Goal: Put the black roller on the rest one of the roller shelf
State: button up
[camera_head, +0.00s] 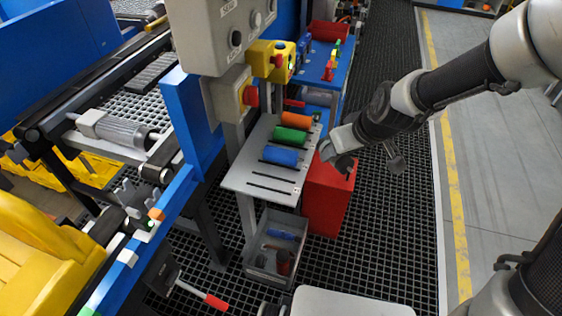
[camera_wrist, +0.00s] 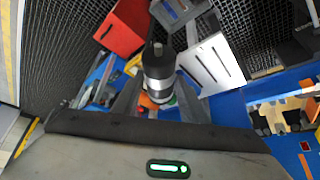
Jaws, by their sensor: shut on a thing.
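The black roller (camera_wrist: 158,62), a dark cylinder with a pale band, is held between the fingers of my gripper (camera_wrist: 158,88) in the wrist view. In the head view my gripper (camera_head: 343,160) hangs to the right of the roller shelf, above the red box, and the roller is hard to make out there. The light grey roller shelf (camera_head: 238,181) bears an orange roller (camera_head: 295,119), a green roller (camera_head: 290,136) and a blue roller (camera_head: 281,157). Dark slots nearer the front are bare. The shelf also shows in the wrist view (camera_wrist: 213,64), apart from the held roller. Rest numbers are not readable.
A red box (camera_head: 327,199) stands right of the shelf. A grey bin (camera_head: 262,262) with a blue item and dark and red items sits below it. A control box with a red button (camera_head: 251,96) and a grey panel rise behind. The grated floor at right is clear.

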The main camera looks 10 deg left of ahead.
jog(key=s+a+n+g+y+p, duration=0.1)
jog(key=s+a+n+g+y, duration=0.15)
jog(key=a+n, duration=0.85)
jog(key=a+f+m, duration=0.1)
jog(key=a+f+m+b, duration=0.1)
jog(key=a+f, duration=0.1)
jog(key=a+f+m, duration=0.1)
jog(key=shift+s+a+f+g, duration=0.25)
jog(key=shift+a+f+g, duration=0.05)
jog(key=shift+g, duration=0.05)
jog(key=shift+f+b, duration=0.85)
jog(key=shift+f, duration=1.5)
jog(key=shift+f, duration=0.2)
jog(key=o, duration=1.4)
jog(key=shift+d, duration=0.1)
jog(key=shift+c, duration=0.2)
jog(key=shift+r, duration=0.15)
